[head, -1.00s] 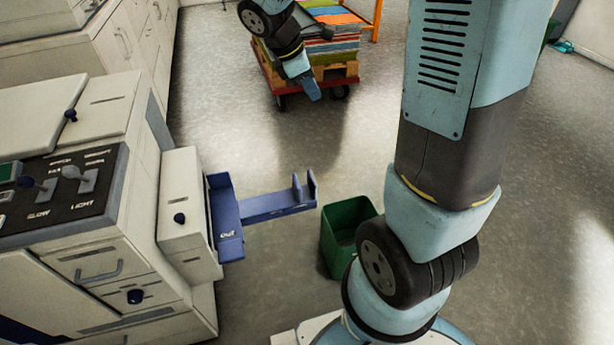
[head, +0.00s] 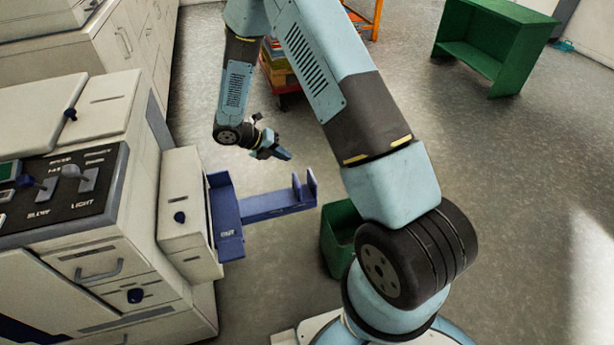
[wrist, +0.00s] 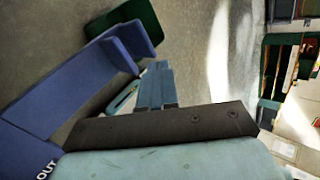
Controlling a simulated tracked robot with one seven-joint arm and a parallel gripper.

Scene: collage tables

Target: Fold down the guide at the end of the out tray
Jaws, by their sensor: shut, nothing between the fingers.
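The blue out tray (head: 262,206) sticks out from the side of the cream machine, with a white label on its inner part. Its end guide (head: 311,187) stands upright at the tray's outer end, beside a second upright tab. My gripper (head: 287,155) is shut and empty, apart from the guide, above and behind the tray's end in the head view. In the wrist view the shut fingers (wrist: 160,66) show just right of the guide (wrist: 145,38), with the tray (wrist: 62,92) at left. I cannot tell their exact gap.
A green bin (head: 336,240) stands on the floor near the tray's end. The machine (head: 180,215) is at left. A loaded red cart (head: 285,75) stands behind my arm, and a green shelf (head: 490,45) at the back right. Open floor lies between.

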